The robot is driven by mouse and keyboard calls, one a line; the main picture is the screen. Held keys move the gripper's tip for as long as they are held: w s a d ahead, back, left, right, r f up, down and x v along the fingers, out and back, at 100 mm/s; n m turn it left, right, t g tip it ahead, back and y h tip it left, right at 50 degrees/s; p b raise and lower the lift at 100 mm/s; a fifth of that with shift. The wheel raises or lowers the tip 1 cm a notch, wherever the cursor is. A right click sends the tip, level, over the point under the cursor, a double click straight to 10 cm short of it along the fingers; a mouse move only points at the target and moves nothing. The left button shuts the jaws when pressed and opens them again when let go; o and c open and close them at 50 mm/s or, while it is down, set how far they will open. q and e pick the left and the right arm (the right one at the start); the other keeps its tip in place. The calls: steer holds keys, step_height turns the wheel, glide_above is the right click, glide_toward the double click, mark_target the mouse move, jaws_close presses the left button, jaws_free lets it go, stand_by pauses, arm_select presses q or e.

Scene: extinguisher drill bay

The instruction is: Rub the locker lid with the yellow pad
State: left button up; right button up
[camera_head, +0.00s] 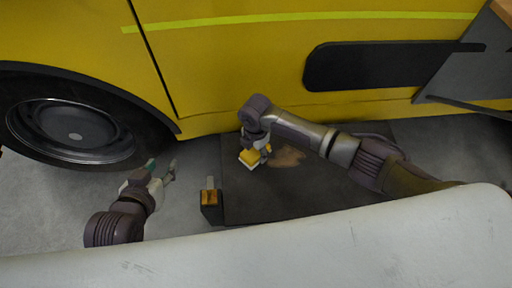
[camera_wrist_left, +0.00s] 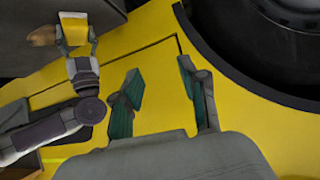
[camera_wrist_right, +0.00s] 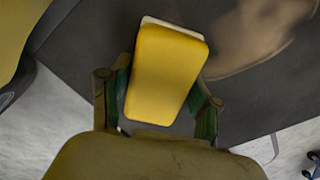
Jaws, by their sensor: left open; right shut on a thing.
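The locker lid (camera_head: 320,190) is a flat dark panel in front of the yellow vehicle, with a brown smudge (camera_head: 288,156) near its far side. My right gripper (camera_head: 256,154) is shut on the yellow pad (camera_wrist_right: 165,75), which has a pale underside, and holds it just left of the smudge. The right wrist view shows the pad between both fingers, with the smudge (camera_wrist_right: 262,35) at its right. I cannot tell whether the pad touches the lid. My left gripper (camera_head: 163,172) is open and empty, left of the lid; its spread fingers show in the left wrist view (camera_wrist_left: 160,88).
A small dark box (camera_head: 211,207) with an orange-brown top stands at the lid's left edge, between my two grippers. The yellow vehicle (camera_head: 230,60) and its wheel (camera_head: 75,130) bound the far side. A pale surface (camera_head: 300,250) crosses the front.

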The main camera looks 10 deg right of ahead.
mark_target(287, 155)
steer(key=shift+s+d+p, duration=0.1)
steer(key=shift+s+p, duration=0.4)
steer(key=shift+d+p, duration=0.55)
steer(key=shift+d, duration=0.4)
steer(key=shift+s+d+f+p, duration=0.15)
steer(key=shift+d+p, duration=0.15)
steer(key=shift+d, duration=0.55)
steer(key=shift+d+p, duration=0.6)
steer(key=shift+d, duration=0.5)
steer(key=shift+s+d+p, duration=0.1)
steer(key=shift+d+p, duration=0.25)
steer(key=shift+d, duration=0.55)
arm_select(q)
steer(key=s+a+f+g+y+p, duration=0.1)
steer(key=s+a+f+g, duration=0.2)
steer(key=s+f+g, duration=0.4)
steer(key=shift+s+a+y, duration=0.25)
steer(key=shift+s+y, duration=0.15)
steer(key=shift+s, duration=1.2)
arm_select(e)
steer(key=shift+d+r, duration=0.15)
steer(key=shift+d, duration=0.55)
steer(key=shift+d+r, duration=0.1)
steer(key=shift+d, duration=0.55)
